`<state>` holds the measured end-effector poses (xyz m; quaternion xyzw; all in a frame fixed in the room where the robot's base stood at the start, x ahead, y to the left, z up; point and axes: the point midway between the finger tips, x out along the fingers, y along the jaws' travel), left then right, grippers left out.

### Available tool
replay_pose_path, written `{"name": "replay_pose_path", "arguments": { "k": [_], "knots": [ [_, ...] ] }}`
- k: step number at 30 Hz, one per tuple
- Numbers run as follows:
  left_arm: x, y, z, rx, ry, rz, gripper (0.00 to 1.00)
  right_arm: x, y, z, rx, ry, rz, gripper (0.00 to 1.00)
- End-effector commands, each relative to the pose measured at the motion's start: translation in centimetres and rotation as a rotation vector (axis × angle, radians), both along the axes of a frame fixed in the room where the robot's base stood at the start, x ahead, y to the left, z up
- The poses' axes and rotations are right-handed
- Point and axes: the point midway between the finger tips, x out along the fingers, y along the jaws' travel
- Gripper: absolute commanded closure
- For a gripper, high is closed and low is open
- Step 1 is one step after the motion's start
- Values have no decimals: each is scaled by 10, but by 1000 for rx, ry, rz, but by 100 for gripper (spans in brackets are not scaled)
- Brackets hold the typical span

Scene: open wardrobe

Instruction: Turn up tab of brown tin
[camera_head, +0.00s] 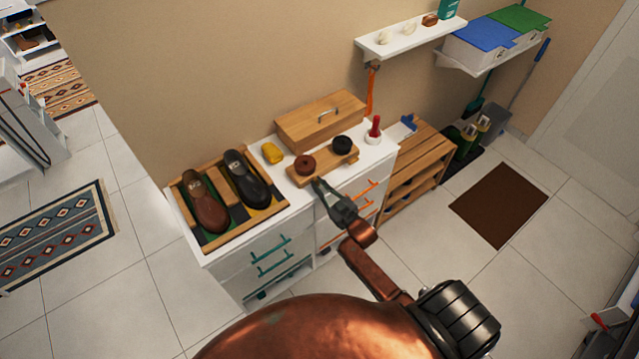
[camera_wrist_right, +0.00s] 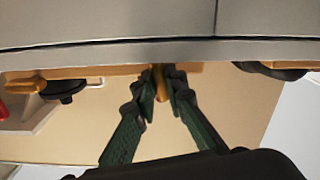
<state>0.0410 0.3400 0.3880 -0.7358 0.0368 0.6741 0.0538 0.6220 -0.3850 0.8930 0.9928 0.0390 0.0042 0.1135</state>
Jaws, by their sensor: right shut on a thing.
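The brown tin (camera_head: 305,163), round and reddish-brown, sits on the left part of a wooden board on the white cabinet. My right gripper (camera_head: 318,184) is just in front of it, at the board's near edge. In the right wrist view the right gripper's dark green fingers (camera_wrist_right: 162,82) are closed on a small yellowish-brown piece (camera_wrist_right: 160,84), which looks like the tab. The angle of the tab cannot be told. The tin itself cannot be made out clearly in the wrist view. My left gripper is not in view.
A black tin (camera_head: 341,145) shares the wooden board (camera_head: 330,168). A yellow sponge-like item (camera_head: 272,153), a wooden box (camera_head: 318,121) and a red-handled brush (camera_head: 375,128) stand close by. A tray with a brown shoe (camera_head: 205,203) and a black shoe (camera_head: 246,178) lies left.

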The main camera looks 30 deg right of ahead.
Motion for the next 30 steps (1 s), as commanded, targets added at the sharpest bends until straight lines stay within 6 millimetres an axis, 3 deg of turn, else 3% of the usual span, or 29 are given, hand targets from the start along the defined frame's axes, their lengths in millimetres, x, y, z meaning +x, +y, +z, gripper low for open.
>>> {"name": "replay_pose_path", "arguments": {
  "k": [12,30],
  "knots": [
    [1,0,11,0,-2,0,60,0,0,1,208,15,0,100],
    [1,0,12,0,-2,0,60,0,0,-1,245,19,0,100]
  ]
}}
